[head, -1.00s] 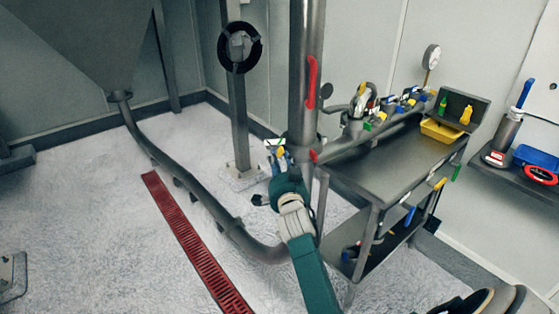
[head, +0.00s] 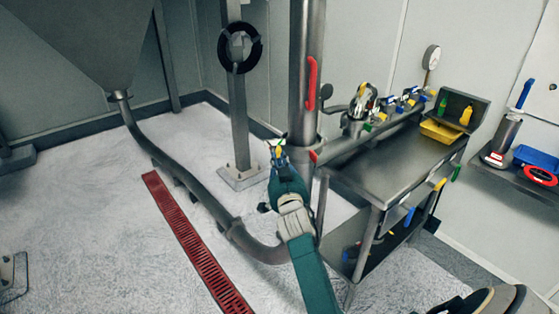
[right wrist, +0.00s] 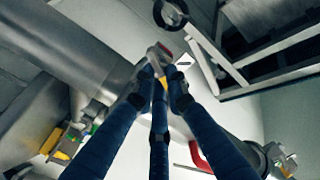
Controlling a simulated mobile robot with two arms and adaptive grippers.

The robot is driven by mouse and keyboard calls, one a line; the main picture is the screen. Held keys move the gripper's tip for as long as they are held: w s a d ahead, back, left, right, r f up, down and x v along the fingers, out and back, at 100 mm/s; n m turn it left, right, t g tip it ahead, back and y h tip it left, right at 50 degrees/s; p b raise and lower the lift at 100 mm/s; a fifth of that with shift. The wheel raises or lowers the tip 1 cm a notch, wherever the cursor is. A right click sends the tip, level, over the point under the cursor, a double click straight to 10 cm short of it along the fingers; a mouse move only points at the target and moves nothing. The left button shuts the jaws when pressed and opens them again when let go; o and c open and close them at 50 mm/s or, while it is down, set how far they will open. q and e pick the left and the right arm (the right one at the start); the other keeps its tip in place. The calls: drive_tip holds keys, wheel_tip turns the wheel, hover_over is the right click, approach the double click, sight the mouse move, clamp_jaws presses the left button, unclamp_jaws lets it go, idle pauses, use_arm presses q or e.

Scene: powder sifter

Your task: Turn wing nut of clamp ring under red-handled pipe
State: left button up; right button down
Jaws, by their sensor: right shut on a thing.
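The vertical steel pipe (head: 304,40) with a red handle (head: 312,83) stands in the middle of the head view. My right gripper (head: 279,148) is beside its lower part, with my green arm coming up from below. In the right wrist view my blue fingers (right wrist: 160,82) close together on a small grey piece (right wrist: 157,54) with a red end, which looks like the wing nut. The clamp ring itself is hard to make out behind the gripper. A red handle (right wrist: 199,158) also shows low in that view. My left gripper is in neither view.
A steel bench (head: 400,165) with valves and a yellow tray (head: 440,131) stands to the right. A hose (head: 175,170) and red floor grate (head: 195,240) lie left. Open floor is at the far left.

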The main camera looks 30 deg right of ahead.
drive_tip(key=n, duration=0.6)
drive_tip(key=shift+w+a+r+n, duration=0.1)
drive_tip(key=shift+a+n, duration=0.05)
drive_tip(key=shift+n, duration=0.15)
drive_tip(key=n, duration=0.6)
drive_tip(key=shift+a+p, duration=0.15)
drive_tip(key=shift+p, duration=0.25)
drive_tip(key=shift+n, duration=0.3)
drive_tip(key=c, duration=1.7)
unclamp_jaws()
drive_tip(key=shift+w, duration=0.1)
drive_tip(key=shift+c, duration=0.2)
drive_tip(key=shift+a, duration=0.1)
drive_tip(key=v, duration=1.2)
